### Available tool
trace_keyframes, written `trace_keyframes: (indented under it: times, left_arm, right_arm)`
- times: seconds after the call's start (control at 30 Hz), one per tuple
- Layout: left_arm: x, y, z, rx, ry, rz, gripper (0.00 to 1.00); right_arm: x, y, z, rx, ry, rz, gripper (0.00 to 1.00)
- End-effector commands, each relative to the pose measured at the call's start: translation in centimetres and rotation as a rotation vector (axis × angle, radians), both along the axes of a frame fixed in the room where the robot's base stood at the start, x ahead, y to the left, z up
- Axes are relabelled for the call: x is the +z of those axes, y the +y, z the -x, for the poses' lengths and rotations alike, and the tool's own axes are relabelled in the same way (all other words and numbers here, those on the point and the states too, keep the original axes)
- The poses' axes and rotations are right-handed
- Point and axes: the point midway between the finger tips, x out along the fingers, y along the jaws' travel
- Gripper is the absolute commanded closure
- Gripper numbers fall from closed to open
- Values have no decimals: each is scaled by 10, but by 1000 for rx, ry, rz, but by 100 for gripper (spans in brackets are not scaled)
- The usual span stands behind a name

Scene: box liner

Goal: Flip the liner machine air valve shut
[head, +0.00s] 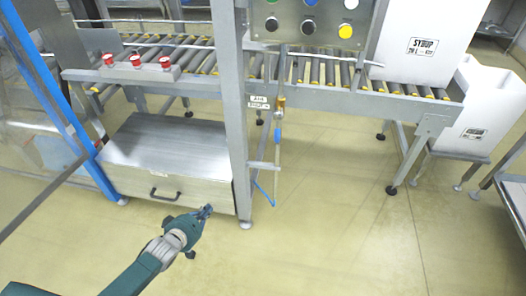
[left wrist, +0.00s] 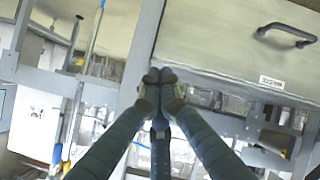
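The air valve (head: 281,102) is a small brass fitting on a thin vertical pipe, beside a label on the machine's grey post. A small blue part, seemingly its lever (head: 277,135), shows just below the brass; its exact angle is too small to tell. In the left wrist view a blue and yellow part, likely the valve (left wrist: 57,153), is at the lower left. My left gripper (head: 206,210) is low in front of the drawer cabinet, left of and below the valve, apart from it. Its fingertips (left wrist: 160,76) meet, with nothing visible between them. My right gripper is not in view.
The grey post (head: 235,130) stands between my left gripper and the valve pipe. A blue hose (head: 264,192) hangs at the pipe's lower end. A metal drawer cabinet (head: 170,150) is behind the gripper. A roller conveyor (head: 320,72) runs above.

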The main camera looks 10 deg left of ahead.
Motion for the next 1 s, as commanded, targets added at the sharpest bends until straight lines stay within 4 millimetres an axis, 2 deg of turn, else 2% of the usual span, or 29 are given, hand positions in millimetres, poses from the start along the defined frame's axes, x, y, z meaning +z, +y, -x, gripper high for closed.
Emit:
trace_keyframes:
  times: [0.03, 0.1, 0.2, 0.3, 0.43, 0.5, 0.63, 1.0]
  left_arm:
    - [19, -6, -25, 8, -67, 80, 100]
    - [57, -16, -49, 17, -140, 208, 100]
    - [111, -36, -72, 6, -220, 392, 100]
    - [156, -56, -82, -21, -267, 553, 100]
    - [199, -77, -83, -60, -290, 715, 100]
    - [213, -85, -82, -76, -292, 771, 100]
    - [228, -92, -80, -92, -291, 827, 100]
    - [231, -93, -80, -93, -290, 837, 100]
  right_arm:
    - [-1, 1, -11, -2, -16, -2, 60]
    - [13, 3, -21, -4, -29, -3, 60]
    - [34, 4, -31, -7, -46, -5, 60]
    - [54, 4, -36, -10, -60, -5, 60]
    - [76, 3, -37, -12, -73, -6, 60]
    - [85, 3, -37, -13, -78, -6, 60]
    - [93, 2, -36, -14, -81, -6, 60]
    - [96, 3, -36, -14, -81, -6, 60]
